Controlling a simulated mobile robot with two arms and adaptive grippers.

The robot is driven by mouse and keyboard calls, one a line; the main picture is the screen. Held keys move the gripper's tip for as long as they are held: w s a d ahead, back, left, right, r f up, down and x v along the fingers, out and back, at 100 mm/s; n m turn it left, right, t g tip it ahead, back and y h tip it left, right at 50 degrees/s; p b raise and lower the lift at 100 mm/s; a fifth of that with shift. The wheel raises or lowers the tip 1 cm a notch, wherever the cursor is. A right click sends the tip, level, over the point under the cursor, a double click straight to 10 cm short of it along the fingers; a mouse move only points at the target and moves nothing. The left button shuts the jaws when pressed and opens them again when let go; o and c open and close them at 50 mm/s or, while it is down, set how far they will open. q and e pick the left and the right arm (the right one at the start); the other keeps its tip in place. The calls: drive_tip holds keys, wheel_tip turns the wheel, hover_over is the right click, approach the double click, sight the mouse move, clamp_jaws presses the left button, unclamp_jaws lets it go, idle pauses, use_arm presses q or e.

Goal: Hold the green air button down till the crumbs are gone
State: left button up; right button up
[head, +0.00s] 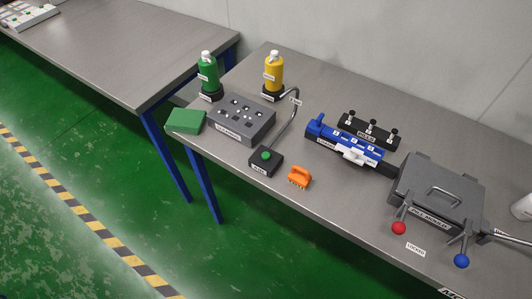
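The green air button (266,155) sits on top of a small black box (262,166) with a label on its front, near the table's front edge. Behind it stands a grey block (236,133) labelled as cleaning, with dark holes and light spots on top. I cannot tell whether any of the spots are crumbs. A thin bent grey pipe (296,112) rises beside the block, its upper end near the yellow bottle. Neither of my grippers is in view, and nothing is seen touching the button.
A green block (186,121) lies at the left corner and an orange brush (299,177) right of the button box. Green (208,78) and yellow (273,73) bottles stand behind. A blue device (345,142) and a grey lidded mould (436,193) with ball-ended levers fill the right.

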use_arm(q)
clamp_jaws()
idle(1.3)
